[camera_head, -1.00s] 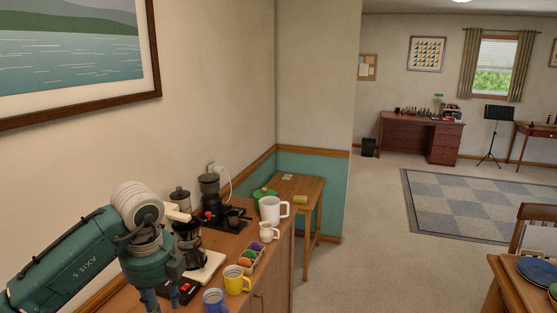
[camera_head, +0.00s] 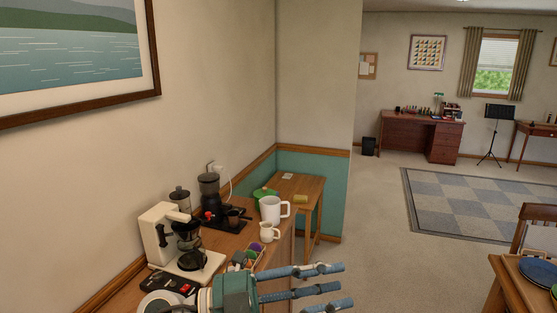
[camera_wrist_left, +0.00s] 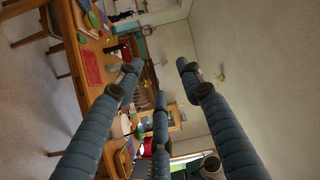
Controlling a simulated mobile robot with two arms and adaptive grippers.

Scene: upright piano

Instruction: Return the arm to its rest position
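My left gripper (camera_head: 342,285) is at the bottom of the head view, in front of the counter, with its fingers pointing right. Its three blue-grey fingers are spread apart and hold nothing. The left wrist view shows the same open, empty gripper (camera_wrist_left: 160,88) with room visible between the fingers. My right gripper is in neither view.
Near the gripper, the wooden counter (camera_head: 118,297) bears a coffee maker (camera_head: 158,235), a white pitcher (camera_head: 270,209), a small cream jug (camera_head: 267,232) and a dark grinder (camera_head: 209,190). Open floor (camera_head: 365,260) lies right of the counter.

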